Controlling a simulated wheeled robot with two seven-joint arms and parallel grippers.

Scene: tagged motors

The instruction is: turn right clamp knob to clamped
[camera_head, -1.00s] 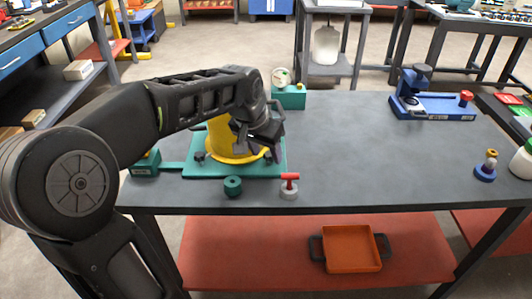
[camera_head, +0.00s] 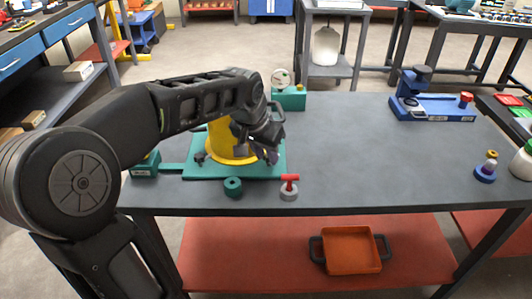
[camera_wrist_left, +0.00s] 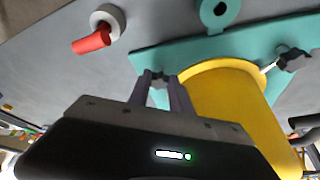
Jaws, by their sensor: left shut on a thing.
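The yellow motor housing (camera_head: 222,142) stands on a teal base plate (camera_head: 240,172) on the table; it also shows in the wrist view (camera_wrist_left: 228,105). The right clamp knob (camera_wrist_left: 158,82) is a small dark knob at the plate's edge, mostly hidden between my fingers. My left gripper (camera_head: 267,155) is at the housing's right side, shut on this knob; its two fingers show in the wrist view (camera_wrist_left: 160,90). The left clamp knob (camera_head: 200,157) is dark and lobed, and shows clear of my gripper in the wrist view (camera_wrist_left: 293,59). My right gripper is not in view.
A teal ring (camera_head: 233,187) and a grey piece with a red T-handle (camera_head: 289,188) stand at the table's front edge. A teal gauge block (camera_head: 289,97) is behind the housing. A blue fixture (camera_head: 432,107) stands back right. The table's middle right is clear.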

